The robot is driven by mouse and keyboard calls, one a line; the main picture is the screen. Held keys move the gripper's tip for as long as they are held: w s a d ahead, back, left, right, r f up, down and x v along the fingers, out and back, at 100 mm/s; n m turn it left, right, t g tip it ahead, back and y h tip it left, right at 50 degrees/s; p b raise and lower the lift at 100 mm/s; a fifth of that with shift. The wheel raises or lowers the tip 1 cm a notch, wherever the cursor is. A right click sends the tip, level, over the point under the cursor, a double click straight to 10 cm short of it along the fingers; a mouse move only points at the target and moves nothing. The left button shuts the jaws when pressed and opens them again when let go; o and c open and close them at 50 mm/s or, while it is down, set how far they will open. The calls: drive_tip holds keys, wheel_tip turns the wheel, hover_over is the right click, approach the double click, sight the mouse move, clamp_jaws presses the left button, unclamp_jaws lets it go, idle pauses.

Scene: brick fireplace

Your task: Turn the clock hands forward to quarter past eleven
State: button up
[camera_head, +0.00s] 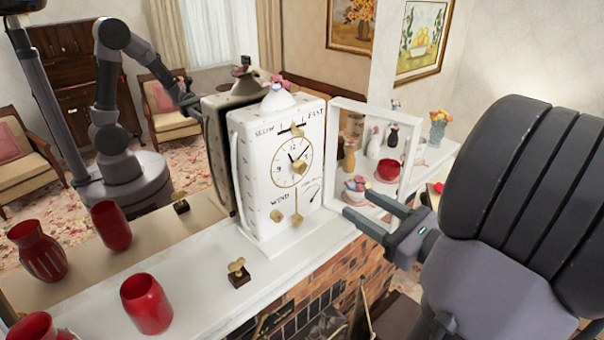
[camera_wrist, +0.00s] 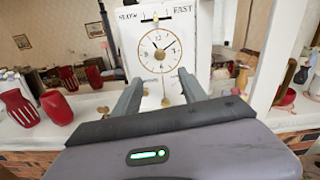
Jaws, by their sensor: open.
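The white clock (camera_head: 275,165) stands upright on the mantel, with a round dial (camera_head: 293,162) that also shows in the wrist view (camera_wrist: 161,47). One dark hand points up-left near eleven; the other points up-right, between one and two. A brass knob (camera_head: 300,166) sticks out at the dial's centre. A brass pendulum (camera_head: 297,218) hangs below, beside a brass winding knob (camera_head: 277,215). The framed front door (camera_head: 334,101) stands swung open to the right. My gripper (camera_head: 355,203) is open and empty, in front of the clock and apart from it. In the wrist view its fingers (camera_wrist: 160,78) point towards the clock, below the dial.
A brass key on a dark block (camera_head: 238,273) and a red vase (camera_head: 147,303) stand on the mantel (camera_head: 200,260) left of the clock. A red bowl (camera_head: 388,170) and small figures stand to the right, seen partly through the door. A mirror behind reflects my arm.

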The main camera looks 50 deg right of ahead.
sight(303, 169)
drive_tip(key=w+p, duration=0.1)
drive_tip(key=w, duration=0.4)
drive_tip(key=w+d, duration=0.1)
drive_tip(key=w, duration=0.5)
drive_tip(key=w+p, duration=0.1)
drive_tip(key=w, duration=0.4)
drive_tip(key=shift+w+d+p, duration=0.2)
drive_tip(key=shift+d+p, duration=0.15)
drive_tip(key=shift+d, duration=0.05)
drive_tip(key=shift+c, duration=0.4)
clamp_jaws()
